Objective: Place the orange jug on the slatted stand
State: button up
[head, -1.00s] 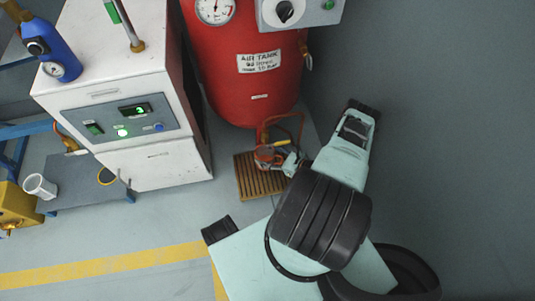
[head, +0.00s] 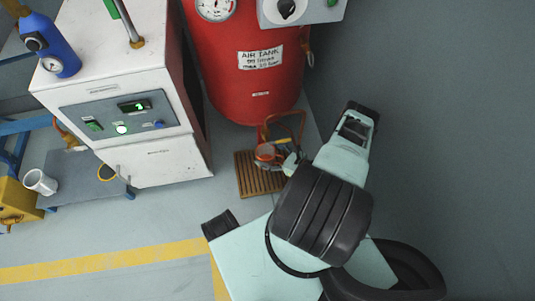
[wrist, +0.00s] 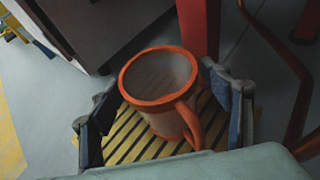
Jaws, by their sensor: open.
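The orange jug (wrist: 155,90) stands upright on the slatted stand (wrist: 120,140) in the wrist view, its handle toward the lower right. Its inside looks pale and empty. My gripper (wrist: 160,108) is open, with one dark finger on each side of the jug. The left finger is clear of the jug; the right one is close to its rim, and I cannot tell whether it touches. In the head view the jug (head: 265,153) is small on the wooden slatted stand (head: 250,184), partly hidden by my gripper (head: 288,160).
The red air tank (head: 245,70) rises just behind the stand, with a copper-coloured pipe (head: 303,125) close to my gripper. A white cabinet (head: 155,165) stands to the left. A white cup (head: 40,182) is on a low grey platform (head: 80,185). Floor in front is clear.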

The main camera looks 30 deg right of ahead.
aim_at(282, 159)
jog(key=shift+r, duration=0.15)
jog(key=p+v, duration=0.2)
jog(key=v, duration=0.5)
jog(key=shift+s+d+r, duration=0.1)
jog(key=shift+s, duration=0.15)
